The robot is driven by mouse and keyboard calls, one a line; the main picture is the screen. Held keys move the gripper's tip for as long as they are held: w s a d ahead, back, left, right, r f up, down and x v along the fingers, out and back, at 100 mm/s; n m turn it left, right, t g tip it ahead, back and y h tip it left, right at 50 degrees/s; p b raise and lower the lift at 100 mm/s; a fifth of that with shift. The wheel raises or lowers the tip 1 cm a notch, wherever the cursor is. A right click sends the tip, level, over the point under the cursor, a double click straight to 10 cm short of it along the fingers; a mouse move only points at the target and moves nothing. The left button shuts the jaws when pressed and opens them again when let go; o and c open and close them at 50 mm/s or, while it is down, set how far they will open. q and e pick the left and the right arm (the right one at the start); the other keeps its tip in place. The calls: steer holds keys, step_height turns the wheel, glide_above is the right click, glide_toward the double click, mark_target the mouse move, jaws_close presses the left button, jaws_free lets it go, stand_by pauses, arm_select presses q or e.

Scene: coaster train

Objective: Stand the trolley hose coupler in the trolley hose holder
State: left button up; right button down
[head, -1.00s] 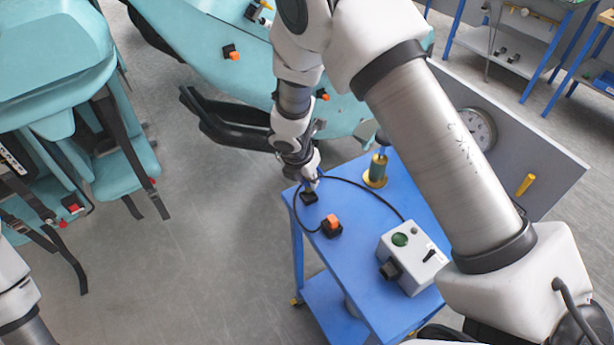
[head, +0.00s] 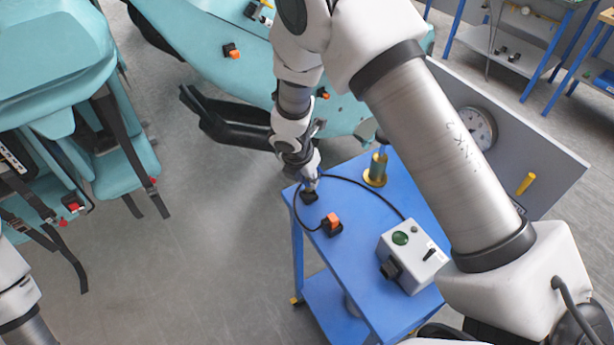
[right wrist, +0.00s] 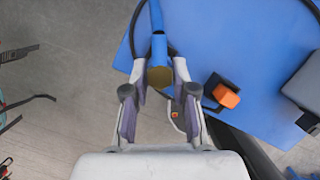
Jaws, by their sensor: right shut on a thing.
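My left gripper is out of view.
An orange-and-black block (head: 332,226) stands close by on the trolley. A black hose (head: 365,187) loops over the top. Open floor lies left of the trolley.

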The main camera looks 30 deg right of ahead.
steer(key=shift+f+b, duration=1.1)
steer(key=shift+f, duration=0.3)
steer(key=c, duration=0.9)
jaws_free()
steer(key=shift+o, duration=0.2)
steer(key=shift+r, duration=0.1)
steer(key=v, duration=1.2)
